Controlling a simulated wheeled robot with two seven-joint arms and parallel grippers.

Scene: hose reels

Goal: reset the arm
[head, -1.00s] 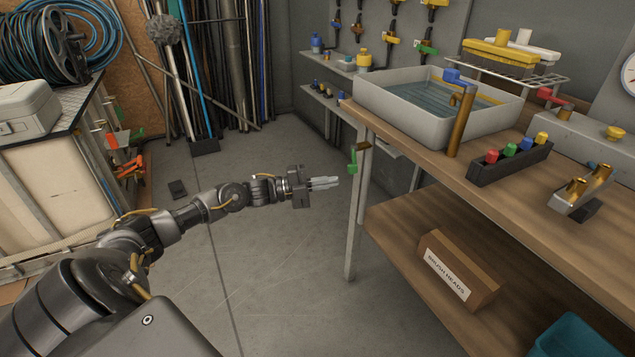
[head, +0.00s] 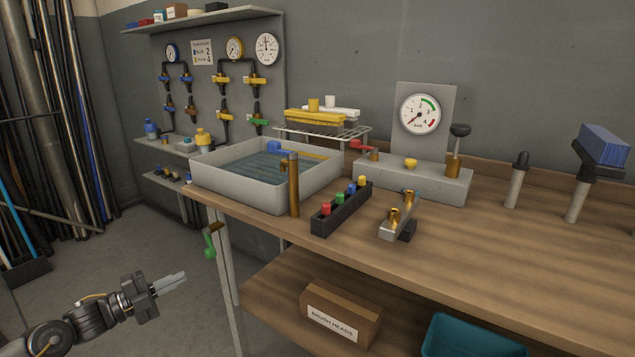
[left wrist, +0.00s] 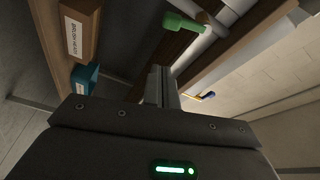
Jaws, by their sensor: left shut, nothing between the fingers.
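My left gripper (head: 172,284) is in the lower left of the head view, at the end of my outstretched left arm. Its fingers are together with nothing between them. It is over the open floor, left of the workbench (head: 480,240) and apart from it. In the left wrist view its fingers (left wrist: 162,85) point away from the camera toward the bench's underside, with a green handle (left wrist: 183,22) beyond them. My right gripper is in neither view.
A green-handled valve (head: 209,243) hangs by the bench's left leg. A water basin (head: 225,190), a rack of coloured plugs (head: 338,212) and a gauge box (head: 430,180) stand on top. A brush heads box (head: 341,312) and teal bin (head: 470,338) are below.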

